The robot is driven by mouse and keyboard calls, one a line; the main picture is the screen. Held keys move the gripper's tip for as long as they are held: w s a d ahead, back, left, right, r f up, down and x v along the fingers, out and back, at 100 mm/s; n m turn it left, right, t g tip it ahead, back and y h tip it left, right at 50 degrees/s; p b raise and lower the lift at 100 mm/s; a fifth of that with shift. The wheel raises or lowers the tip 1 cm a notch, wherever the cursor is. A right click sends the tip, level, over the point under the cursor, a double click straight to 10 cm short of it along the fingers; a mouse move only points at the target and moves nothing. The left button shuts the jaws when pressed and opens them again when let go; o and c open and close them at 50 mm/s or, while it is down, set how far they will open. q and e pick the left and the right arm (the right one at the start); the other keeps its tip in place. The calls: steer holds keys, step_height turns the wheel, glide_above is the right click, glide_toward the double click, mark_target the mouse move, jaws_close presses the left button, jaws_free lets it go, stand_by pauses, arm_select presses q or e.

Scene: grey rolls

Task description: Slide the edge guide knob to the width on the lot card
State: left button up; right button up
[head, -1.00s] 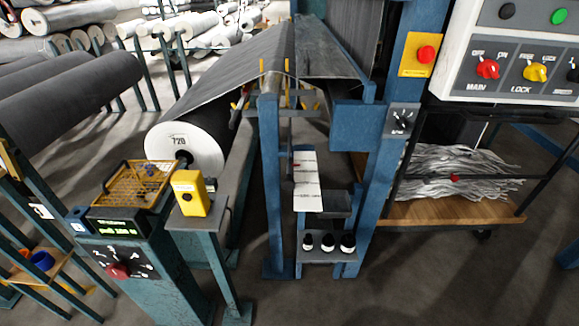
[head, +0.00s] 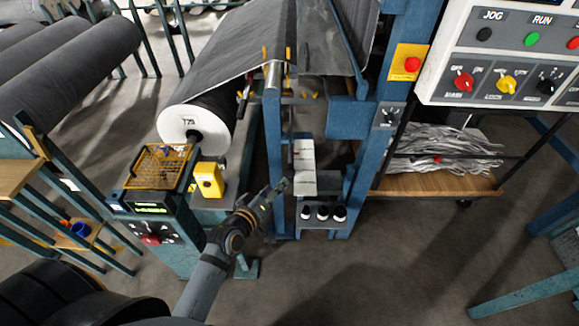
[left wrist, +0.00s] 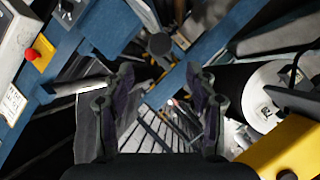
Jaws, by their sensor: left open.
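My left gripper (head: 274,191) is open and empty, just left of a pale strip (head: 305,168) with a small red mark at its left edge, on the blue frame. In the left wrist view, the open fingers (left wrist: 160,76) point at the frame. A dark round knob-like part (left wrist: 160,45) shows beyond the tips, apart from them; I cannot tell if it is the edge guide knob. A white card (left wrist: 13,102) with print too small to read shows at the left; I cannot tell if it is the lot card. My right gripper is out of view.
A yellow box (head: 208,180) stands left of my gripper, beside a wire basket (head: 160,166). Several black-and-white knobs (head: 322,213) sit on a low shelf. A wooden cart (head: 440,186) is at right. The front floor is clear.

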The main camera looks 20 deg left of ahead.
mark_target(288, 173)
arm_select(q)
steer(key=x, duration=1)
steer(key=shift+w+f, duration=0.15)
steer(key=shift+w, duration=0.05)
jaws_close()
